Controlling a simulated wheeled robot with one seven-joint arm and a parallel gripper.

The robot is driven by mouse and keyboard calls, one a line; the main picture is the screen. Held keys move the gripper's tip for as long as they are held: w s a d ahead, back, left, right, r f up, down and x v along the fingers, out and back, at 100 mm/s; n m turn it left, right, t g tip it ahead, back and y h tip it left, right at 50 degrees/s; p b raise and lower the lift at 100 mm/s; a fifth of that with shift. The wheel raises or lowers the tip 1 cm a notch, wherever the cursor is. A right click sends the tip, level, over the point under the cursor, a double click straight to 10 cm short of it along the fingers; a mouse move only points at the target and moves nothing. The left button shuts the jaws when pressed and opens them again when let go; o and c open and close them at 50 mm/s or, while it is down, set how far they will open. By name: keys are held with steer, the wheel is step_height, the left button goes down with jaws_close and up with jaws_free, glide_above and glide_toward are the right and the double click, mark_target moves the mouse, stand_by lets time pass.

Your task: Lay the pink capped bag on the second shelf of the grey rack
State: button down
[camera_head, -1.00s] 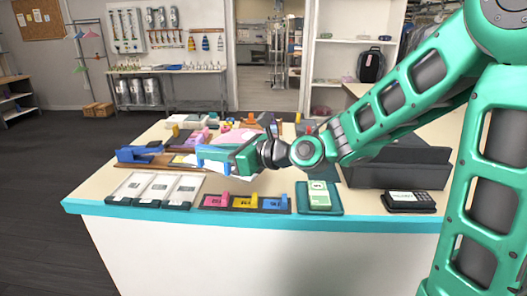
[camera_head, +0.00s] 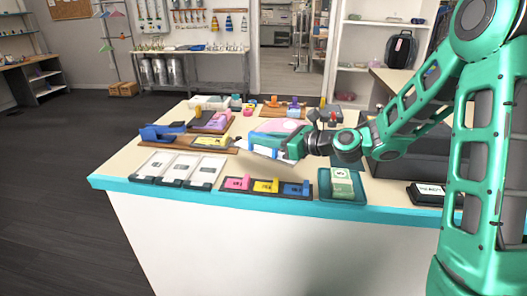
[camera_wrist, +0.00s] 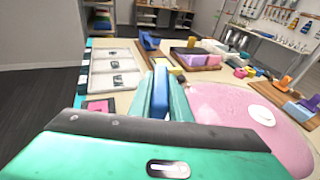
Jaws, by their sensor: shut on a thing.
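The pink capped bag (camera_head: 280,126) shows just behind my gripper in the head view. In the wrist view the bag (camera_wrist: 235,110) is a large pink shape with a white oval patch, right beside the fingers. My gripper (camera_head: 268,147) is above the middle of the counter. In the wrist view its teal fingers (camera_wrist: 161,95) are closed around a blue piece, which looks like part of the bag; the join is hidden. A grey metal unit with a lower shelf (camera_head: 190,87) stands at the back wall; I cannot tell whether it is the grey rack.
The counter (camera_head: 110,179) holds three white-topped trays (camera_head: 178,168), a strip of pink, yellow and blue pieces (camera_head: 266,187), and a green-white pack (camera_head: 342,183) in a teal tray. A dark box (camera_head: 395,165) and card terminal (camera_head: 428,193) are at right. Open floor lies left.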

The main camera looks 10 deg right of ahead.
mark_target(253, 149)
steer(key=shift+f, duration=2.05)
steer(key=c, duration=1.6)
jaws_free()
steer(key=shift+c, duration=0.2)
